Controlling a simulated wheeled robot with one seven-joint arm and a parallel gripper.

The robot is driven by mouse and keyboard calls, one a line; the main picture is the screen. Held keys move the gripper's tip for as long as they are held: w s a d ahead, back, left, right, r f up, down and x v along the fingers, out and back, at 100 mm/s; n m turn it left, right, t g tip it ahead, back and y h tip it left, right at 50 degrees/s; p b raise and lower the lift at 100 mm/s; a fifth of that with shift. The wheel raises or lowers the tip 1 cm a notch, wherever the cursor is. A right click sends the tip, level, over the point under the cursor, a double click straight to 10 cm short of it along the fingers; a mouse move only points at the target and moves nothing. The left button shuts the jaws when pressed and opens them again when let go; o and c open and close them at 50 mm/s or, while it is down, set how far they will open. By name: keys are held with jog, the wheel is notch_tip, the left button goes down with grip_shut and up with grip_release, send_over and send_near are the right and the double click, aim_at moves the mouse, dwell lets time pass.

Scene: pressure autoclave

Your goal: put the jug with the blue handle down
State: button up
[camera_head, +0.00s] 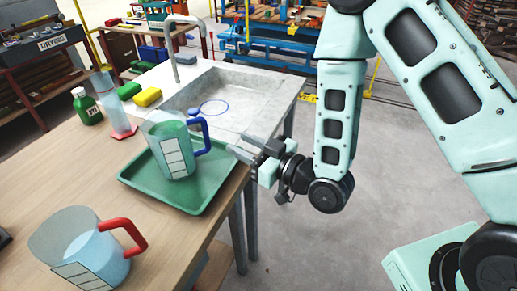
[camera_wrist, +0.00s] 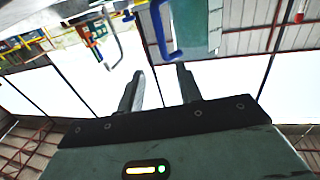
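The jug with the blue handle (camera_head: 172,150) is clear with a white label and stands upright on the green tray (camera_head: 194,198). Its blue handle (camera_head: 201,138) points right, toward my gripper (camera_head: 241,146). My gripper is to the right of the handle, apart from it, at the tray's right edge. In the wrist view my gripper (camera_wrist: 161,78) has its fingers spread with nothing between them. The blue handle (camera_wrist: 164,32) shows there beyond the fingertips, with part of the jug (camera_wrist: 196,25) to its right.
A jug with a red handle (camera_head: 92,255) stands at the table's front left. Behind the tray are a clear cylinder (camera_head: 113,108), a green bottle (camera_head: 87,107), a yellow sponge (camera_head: 147,97) and a sink (camera_head: 235,105) with a tap (camera_head: 172,50). Bare wood lies left of the tray.

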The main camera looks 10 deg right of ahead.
jog(key=s+d+r+g+h+p, duration=0.2)
jog(key=s+r+g+h, duration=0.3)
jog(key=s, duration=0.6)
jog(key=s+d+r+g+h+p, duration=0.2)
jog(key=s+r+g+h, duration=0.4)
jog(key=s, duration=0.5)
jog(key=d+r+g, duration=0.1)
jog(key=g, duration=0.1)
jog(key=shift+d+m+g, duration=0.3)
jog(key=shift+d, duration=0.05)
jog(key=shift+w, duration=0.1)
dwell(0.4)
